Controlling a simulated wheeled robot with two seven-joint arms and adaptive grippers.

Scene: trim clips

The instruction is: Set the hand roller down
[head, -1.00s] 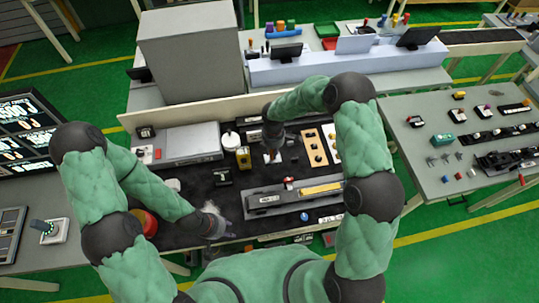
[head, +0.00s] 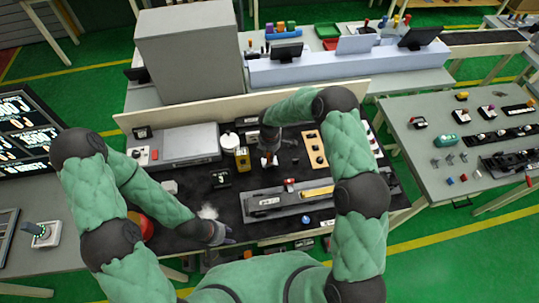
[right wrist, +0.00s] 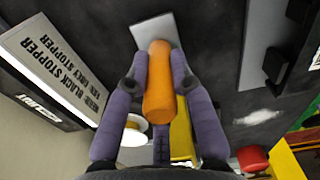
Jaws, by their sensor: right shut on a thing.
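The hand roller (right wrist: 158,85) has a thick orange handle, seen close up in the right wrist view. My right gripper (right wrist: 160,88) is shut on that handle, one finger on each side. A pale flat piece (right wrist: 150,32) shows beyond the handle's far end; I cannot tell whether it belongs to the roller. In the head view the right gripper (head: 269,154) is over the back middle of the dark mat (head: 190,188), and the roller is small there. Its contact with the mat is unclear. My left gripper (head: 222,236) is low near the table's front edge, its fingers too small to read.
A yellow block (head: 242,159) and a white round item (head: 229,140) stand just left of the right gripper. A labelled grey box (head: 190,143) is further left. A long grey fixture (head: 265,204) lies in front. An orange board (head: 315,150) is to the right.

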